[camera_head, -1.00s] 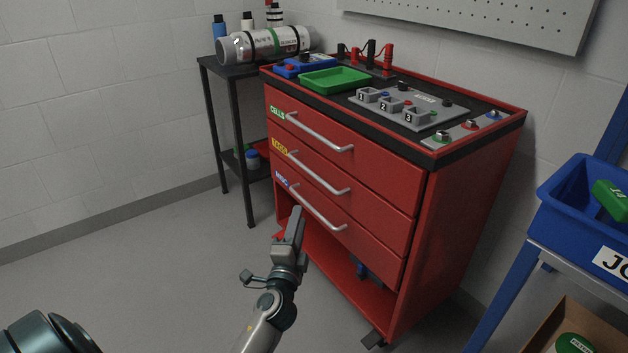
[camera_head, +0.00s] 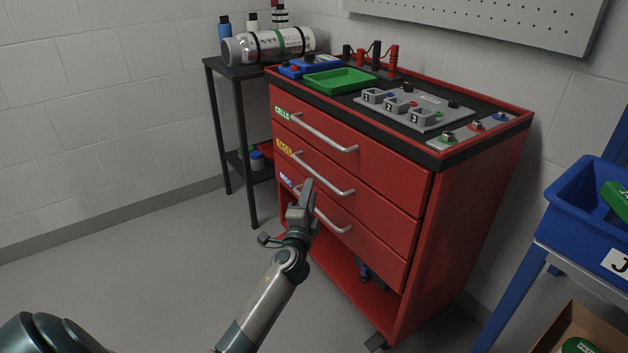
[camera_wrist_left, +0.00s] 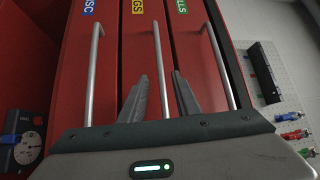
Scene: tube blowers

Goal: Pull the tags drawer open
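The tags drawer (camera_head: 385,192) is the middle of three red drawers, with a yellow label at its left end and a silver bar handle (camera_head: 322,174). It is shut. In the left wrist view, its handle (camera_wrist_left: 158,48) runs lengthwise between the fingers of my left gripper (camera_wrist_left: 160,75). Those fingers are open, one on each side of the handle; neither clearly touches it. In the head view, my left gripper (camera_head: 305,190) is in front of the cabinet, covering part of the lowest drawer's handle. My right gripper is not in view.
The green-labelled drawer's handle (camera_wrist_left: 218,60) and the blue-labelled drawer's handle (camera_wrist_left: 92,75) flank the middle one. A green tray (camera_head: 337,80) and a grey numbered fixture (camera_head: 425,105) are on the cabinet top. A blue bin (camera_head: 580,220) stands at right.

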